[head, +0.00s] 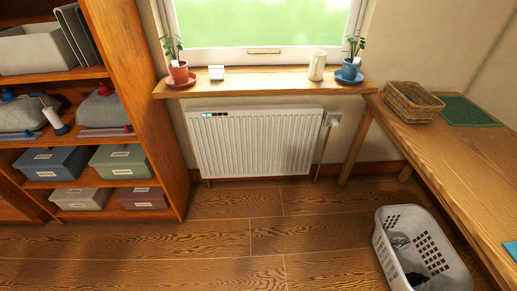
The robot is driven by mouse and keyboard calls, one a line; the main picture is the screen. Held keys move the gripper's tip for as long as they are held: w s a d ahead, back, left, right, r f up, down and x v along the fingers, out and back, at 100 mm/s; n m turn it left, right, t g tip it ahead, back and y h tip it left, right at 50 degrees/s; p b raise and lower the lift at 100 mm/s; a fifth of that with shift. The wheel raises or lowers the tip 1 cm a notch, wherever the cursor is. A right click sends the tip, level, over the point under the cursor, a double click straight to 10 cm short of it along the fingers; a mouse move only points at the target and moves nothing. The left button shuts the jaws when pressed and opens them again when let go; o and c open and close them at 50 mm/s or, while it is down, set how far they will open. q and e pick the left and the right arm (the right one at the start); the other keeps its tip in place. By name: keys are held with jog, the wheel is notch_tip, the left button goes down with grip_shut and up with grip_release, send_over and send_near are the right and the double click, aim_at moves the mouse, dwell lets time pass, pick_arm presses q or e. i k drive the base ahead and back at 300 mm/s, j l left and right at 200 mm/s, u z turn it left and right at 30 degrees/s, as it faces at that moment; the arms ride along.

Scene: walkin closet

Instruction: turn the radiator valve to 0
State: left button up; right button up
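The white radiator (256,143) is fixed to the wall under the window sill. Its valve (333,119) is a pale knob at the radiator's upper right end, with a pipe running down to the floor beside it. The valve's markings are too small to read, so its setting cannot be told. Neither of my grippers is in the head view, and nothing touches the valve.
A wooden shelf unit (150,100) with boxes stands left. The sill (250,87) holds two potted plants, a small white device and a pitcher. A wooden table (450,150) with a wicker basket (411,101) stands right. A laundry basket (391,262) is on the floor; the floor before the radiator is clear.

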aim_at(334, 122)
jog(key=z, duration=1)
jog(key=i+j, duration=0.05)
